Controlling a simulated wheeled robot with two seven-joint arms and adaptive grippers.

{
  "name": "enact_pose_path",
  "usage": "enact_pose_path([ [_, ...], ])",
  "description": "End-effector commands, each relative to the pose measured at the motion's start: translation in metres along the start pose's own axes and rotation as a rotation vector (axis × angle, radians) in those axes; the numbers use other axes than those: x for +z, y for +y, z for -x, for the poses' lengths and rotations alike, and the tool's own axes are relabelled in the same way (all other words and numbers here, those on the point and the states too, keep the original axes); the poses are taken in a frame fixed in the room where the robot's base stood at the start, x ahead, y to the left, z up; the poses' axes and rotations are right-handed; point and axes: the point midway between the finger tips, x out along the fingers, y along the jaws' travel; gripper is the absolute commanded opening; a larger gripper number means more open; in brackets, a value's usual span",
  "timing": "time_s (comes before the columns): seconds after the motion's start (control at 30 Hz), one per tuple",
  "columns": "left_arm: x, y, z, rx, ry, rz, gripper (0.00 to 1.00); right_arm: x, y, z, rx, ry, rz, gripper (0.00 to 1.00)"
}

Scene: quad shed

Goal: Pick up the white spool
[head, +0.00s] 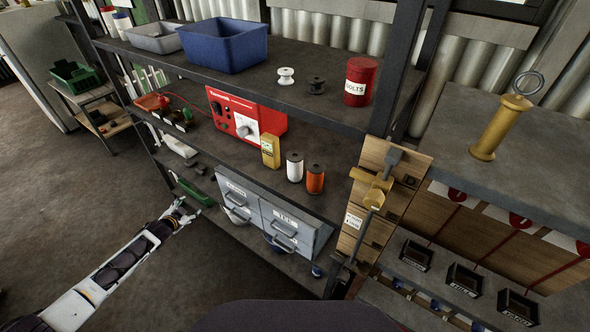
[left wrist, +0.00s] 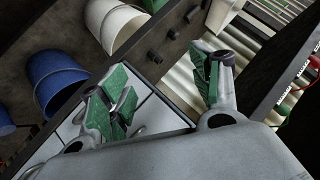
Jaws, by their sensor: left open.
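A small white flanged piece (head: 286,76), also spool-shaped, stands on the top shelf beside a similar black one (head: 317,86). My left gripper (head: 183,208) is open and empty, low in front of the rack's left part, well left of and below the white spool. In the left wrist view its green-padded fingers (left wrist: 162,92) are spread, with no spool seen there. My right gripper is not in view.
A blue bin (head: 222,45) and a red tin (head: 360,81) sit on the shelf above. Grey drawers (head: 275,217) stand below. A dark post (head: 402,70) bounds the rack's right. Open floor lies left.

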Motion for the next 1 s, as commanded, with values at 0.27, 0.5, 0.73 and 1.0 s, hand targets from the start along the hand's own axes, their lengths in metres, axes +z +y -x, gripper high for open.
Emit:
enact_pose_path([
  [0.27, -0.109, 0.002, 0.024, 0.050, 0.207, -0.023, 0.64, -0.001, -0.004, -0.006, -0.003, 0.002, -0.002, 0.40],
  [0.5, -0.189, 0.035, 0.064, 0.142, 0.369, 0.004, 0.64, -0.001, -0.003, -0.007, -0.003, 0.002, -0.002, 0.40],
  [0.73, -0.262, 0.083, 0.117, 0.266, 0.525, 0.079, 0.64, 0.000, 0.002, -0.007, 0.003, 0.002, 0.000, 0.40],
  [1.0, -0.333, 0.122, 0.179, 0.396, 0.678, 0.203, 0.64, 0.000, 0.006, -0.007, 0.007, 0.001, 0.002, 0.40],
])
